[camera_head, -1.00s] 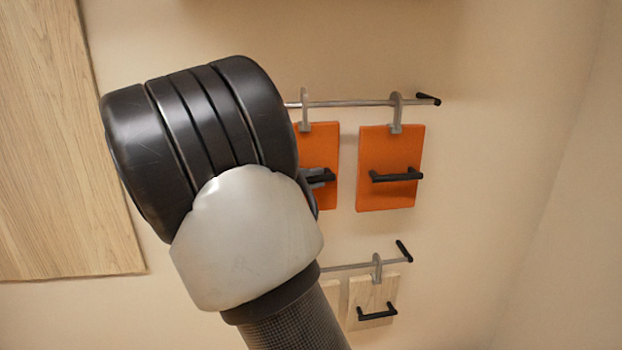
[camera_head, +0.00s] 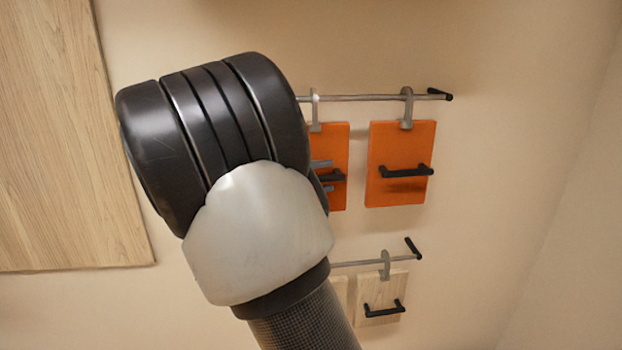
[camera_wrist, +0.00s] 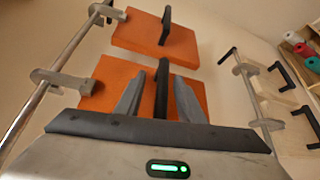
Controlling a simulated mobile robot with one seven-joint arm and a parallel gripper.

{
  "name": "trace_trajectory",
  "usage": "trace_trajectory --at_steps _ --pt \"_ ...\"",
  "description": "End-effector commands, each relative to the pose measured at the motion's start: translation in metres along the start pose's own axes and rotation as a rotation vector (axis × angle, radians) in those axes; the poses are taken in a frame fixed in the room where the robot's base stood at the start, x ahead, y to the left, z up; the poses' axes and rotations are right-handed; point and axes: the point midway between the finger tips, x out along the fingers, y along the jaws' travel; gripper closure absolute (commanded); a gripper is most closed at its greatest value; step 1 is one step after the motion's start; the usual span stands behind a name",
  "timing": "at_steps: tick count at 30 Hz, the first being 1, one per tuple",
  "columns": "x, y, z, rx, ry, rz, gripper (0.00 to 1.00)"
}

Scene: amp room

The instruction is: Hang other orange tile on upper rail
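Two orange tiles with black bar handles hang side by side by grey hooks on the upper rail (camera_head: 365,97). The right orange tile (camera_head: 401,145) is in full view; it is the farther one in the wrist view (camera_wrist: 180,44). The left orange tile (camera_head: 334,140) is partly hidden behind my arm; it is the nearer one in the wrist view (camera_wrist: 103,85). Its hook (camera_wrist: 60,81) goes around the rail. My gripper (camera_wrist: 160,78) is open, its fingers on either side of this tile's handle (camera_wrist: 162,95), with gaps visible.
A lower rail (camera_head: 350,263) carries pale wooden tiles (camera_head: 372,318), one mostly hidden by my arm. A large wooden panel (camera_head: 60,140) is on the wall at left. Coloured round items (camera_wrist: 300,48) show at the wrist view's upper right. The wall right of the rails is bare.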

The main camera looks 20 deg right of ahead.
Motion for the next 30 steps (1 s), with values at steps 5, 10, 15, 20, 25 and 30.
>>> trace_trajectory --at_steps 5,10,15,20,25,30 --pt "-0.018 0.0 -0.002 0.001 0.004 0.001 0.65" --pt "-0.056 0.0 -0.002 0.001 0.007 0.0 0.65" --pt "-0.099 0.0 -0.002 0.002 0.006 0.001 0.65" --pt "-0.135 0.0 -0.001 0.001 0.004 0.002 0.65" --pt "-0.161 0.0 -0.001 0.002 0.003 0.002 0.65" --pt "-0.169 0.0 0.003 0.001 -0.003 -0.017 0.65"
